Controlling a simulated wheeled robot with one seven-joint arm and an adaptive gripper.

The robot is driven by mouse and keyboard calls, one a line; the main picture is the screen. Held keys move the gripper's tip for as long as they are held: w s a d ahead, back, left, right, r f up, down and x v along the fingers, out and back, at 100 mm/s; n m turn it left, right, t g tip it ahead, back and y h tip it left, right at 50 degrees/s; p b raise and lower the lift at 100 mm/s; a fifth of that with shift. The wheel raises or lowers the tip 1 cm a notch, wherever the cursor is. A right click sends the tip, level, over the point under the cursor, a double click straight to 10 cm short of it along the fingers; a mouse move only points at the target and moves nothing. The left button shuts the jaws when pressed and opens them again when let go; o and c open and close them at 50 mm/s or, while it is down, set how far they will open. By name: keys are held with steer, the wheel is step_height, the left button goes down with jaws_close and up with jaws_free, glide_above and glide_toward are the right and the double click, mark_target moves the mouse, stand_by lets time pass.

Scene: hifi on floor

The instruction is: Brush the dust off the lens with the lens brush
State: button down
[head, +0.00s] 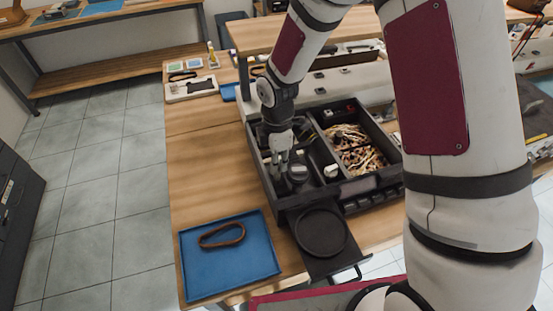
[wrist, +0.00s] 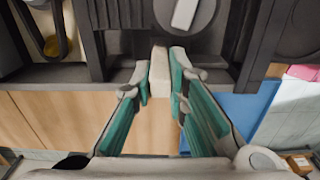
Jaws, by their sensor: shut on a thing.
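My gripper (head: 283,165) reaches down into the open black hi-fi case (head: 262,190), over its left part. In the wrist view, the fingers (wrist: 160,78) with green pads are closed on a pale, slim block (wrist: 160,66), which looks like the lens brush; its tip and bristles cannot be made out. A dark round part (wrist: 205,18) with a white bar (wrist: 185,12) across it lies just beyond the fingertips. A grey round part (head: 297,174) shows beside the gripper in the head view. I cannot make out the lens or any dust on it.
A black disc drawer (head: 322,232) sticks out of the case front. A blue tray (head: 205,278) with a brown belt loop (head: 222,236) lies at the bench's front left. Tangled wires (head: 355,150) fill the case's right compartment. Bare wood (head: 205,165) is free left of the case.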

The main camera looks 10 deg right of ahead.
steer(key=shift+s+d+p, duration=0.1)
steer(key=shift+s+p, duration=0.2)
steer(key=shift+s, duration=0.3)
steer(key=shift+r, duration=0.25)
stand_by(0.4)
steer(key=shift+w, duration=0.1)
stand_by(0.3)
steer(key=shift+f, duration=0.25)
stand_by(1.1)
steer(key=shift+w, duration=0.35)
steer(key=shift+w+a+b, duration=0.2)
steer(key=shift+w+b, duration=0.35)
steer(key=shift+r, duration=0.25)
stand_by(0.6)
steer(key=shift+s, duration=0.1)
steer(key=shift+f, duration=0.25)
stand_by(1.2)
